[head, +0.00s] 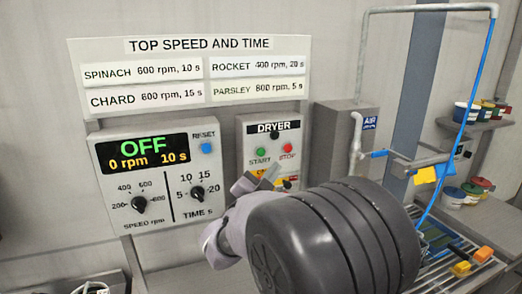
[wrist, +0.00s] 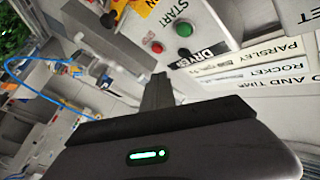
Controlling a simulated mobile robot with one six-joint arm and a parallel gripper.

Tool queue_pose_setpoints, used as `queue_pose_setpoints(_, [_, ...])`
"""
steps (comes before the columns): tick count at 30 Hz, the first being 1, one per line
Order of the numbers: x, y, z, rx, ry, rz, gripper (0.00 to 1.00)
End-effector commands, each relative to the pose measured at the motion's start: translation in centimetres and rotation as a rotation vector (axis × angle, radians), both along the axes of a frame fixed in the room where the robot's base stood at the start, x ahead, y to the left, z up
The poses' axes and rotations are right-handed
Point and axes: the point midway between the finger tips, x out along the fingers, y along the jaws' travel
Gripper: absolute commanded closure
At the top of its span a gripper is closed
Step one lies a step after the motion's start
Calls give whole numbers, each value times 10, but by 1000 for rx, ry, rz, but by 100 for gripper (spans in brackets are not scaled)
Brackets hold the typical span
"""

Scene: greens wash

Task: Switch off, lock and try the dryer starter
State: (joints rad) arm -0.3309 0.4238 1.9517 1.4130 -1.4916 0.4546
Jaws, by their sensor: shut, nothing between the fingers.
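The dryer starter (head: 248,140) is a grey wall box labelled DRYER. It has a green START button (head: 260,152), a red STOP button (head: 288,148) and a yellow label (head: 268,172) below them. My arm hides its lower part in the head view. The wrist view shows the starter (wrist: 212,22) turned, with a black and red knob (wrist: 108,20) beside the yellow label. My gripper (head: 244,184) is shut and empty in front of the starter's lower left; its fingers (wrist: 160,77) also show in the wrist view. I cannot make out a padlock for certain.
A control panel (head: 112,157) at left reads OFF, 0 rpm, 10 s. A speed and time sign (head: 190,45) hangs above. A grey AIR box (head: 335,130) with a blue hose (head: 478,75) is at right. Yellow tags (head: 425,175) hang there; yellow-orange pieces (head: 461,268) lie on a rack.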

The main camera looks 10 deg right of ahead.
Motion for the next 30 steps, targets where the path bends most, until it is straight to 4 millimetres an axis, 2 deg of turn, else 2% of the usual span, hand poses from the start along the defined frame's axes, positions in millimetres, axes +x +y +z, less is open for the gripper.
queue_pose_setpoints(2, [12, 2, 5, 0, 1, -1, 100])
queue_pose_setpoints(9, [46, 9, 3, 1, -1, -1, 100])
queue_pose_setpoints(15, [64, 12, 0, 1, -1, -1, 100])
queue_pose_setpoints(30, [69, 13, 1, 0, 0, 0, 100])
